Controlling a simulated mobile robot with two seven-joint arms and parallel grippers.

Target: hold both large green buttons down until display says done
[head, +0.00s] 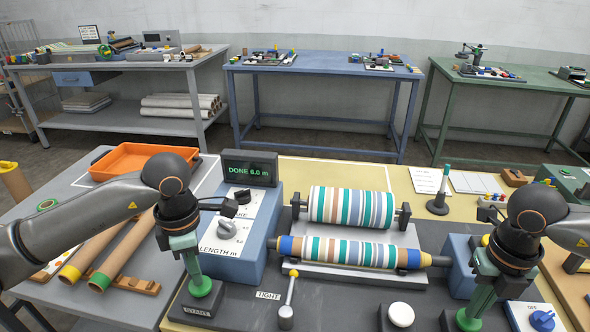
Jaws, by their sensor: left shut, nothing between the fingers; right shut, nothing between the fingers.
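The display (250,168) reads "DONE 6.0 m" in green letters. The left large green button (203,291) sits on a dark box marked START at the front left of the press. My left gripper (194,274) is shut and points straight down, its tips at the top of this button. The right large green button (467,320) is at the bottom edge, right of centre. My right gripper (480,298) is shut, and its tips reach down to that button, apparently touching. How far each button is pressed in is hard to tell.
A striped roll (350,207) lies behind a second striped roller (345,252) in the press. A lever marked TIGHT (290,295) and a white knob (401,314) stand between the buttons. An orange tray (143,160) and cardboard tubes (125,250) are at left.

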